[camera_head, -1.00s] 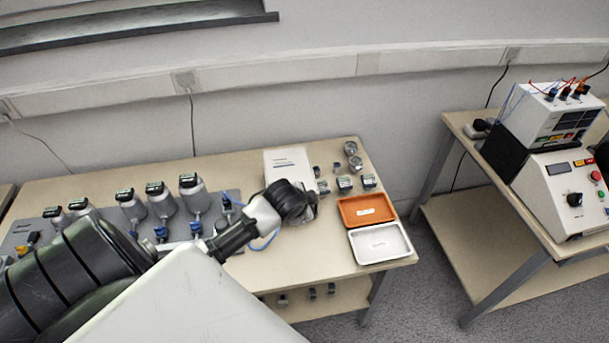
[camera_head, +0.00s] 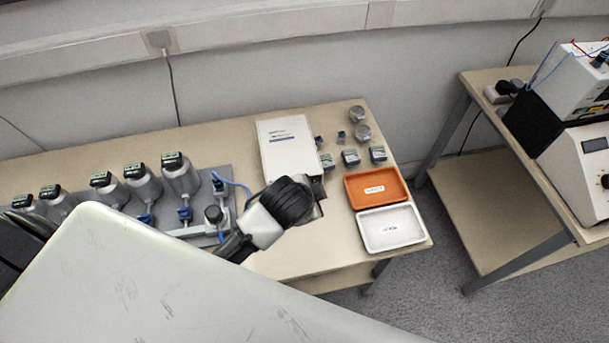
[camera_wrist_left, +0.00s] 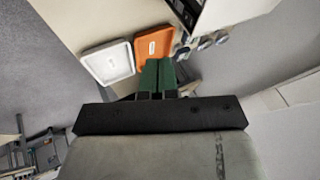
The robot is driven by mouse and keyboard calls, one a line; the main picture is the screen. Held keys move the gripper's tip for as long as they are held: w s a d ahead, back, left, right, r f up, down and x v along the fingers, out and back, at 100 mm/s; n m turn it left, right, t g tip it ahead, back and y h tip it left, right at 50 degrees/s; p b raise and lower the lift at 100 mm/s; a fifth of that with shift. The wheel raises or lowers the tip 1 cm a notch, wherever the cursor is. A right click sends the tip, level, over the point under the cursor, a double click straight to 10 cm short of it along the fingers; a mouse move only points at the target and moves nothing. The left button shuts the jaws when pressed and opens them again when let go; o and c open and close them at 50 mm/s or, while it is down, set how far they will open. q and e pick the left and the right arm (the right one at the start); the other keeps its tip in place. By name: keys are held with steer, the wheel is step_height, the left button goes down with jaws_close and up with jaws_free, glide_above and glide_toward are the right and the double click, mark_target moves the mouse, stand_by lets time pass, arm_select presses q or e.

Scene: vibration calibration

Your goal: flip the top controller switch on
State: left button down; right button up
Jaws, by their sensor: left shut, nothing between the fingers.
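The top controller (camera_head: 568,78) is a white box at the right edge of the head view, stacked on a larger white and black unit (camera_head: 578,180). Leads run from its top, and the picture edge cuts it off. I cannot make out its switch or the switch's position. My left gripper (camera_head: 318,196) is above the left table near the white booklet, far left of the controller; its fingers are mostly hidden behind the wrist there. In the left wrist view its green fingers (camera_wrist_left: 157,76) are together and empty. My right gripper is not in view.
An orange tray (camera_head: 350,190) and a white tray (camera_head: 364,236) lie at the left table's right end. Several small metal blocks, a white booklet (camera_head: 270,150) and a row of grey sensor units (camera_head: 180,180) stand there too. A floor gap separates it from the right table (camera_head: 468,82).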

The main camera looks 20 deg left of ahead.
mark_target(315, 178)
arm_select(q)
steer(key=w+a+f+p, duration=0.1)
steer(key=w+f, duration=0.7)
steer(key=w, duration=0.1)
steer(key=shift+a+f, duration=0.35)
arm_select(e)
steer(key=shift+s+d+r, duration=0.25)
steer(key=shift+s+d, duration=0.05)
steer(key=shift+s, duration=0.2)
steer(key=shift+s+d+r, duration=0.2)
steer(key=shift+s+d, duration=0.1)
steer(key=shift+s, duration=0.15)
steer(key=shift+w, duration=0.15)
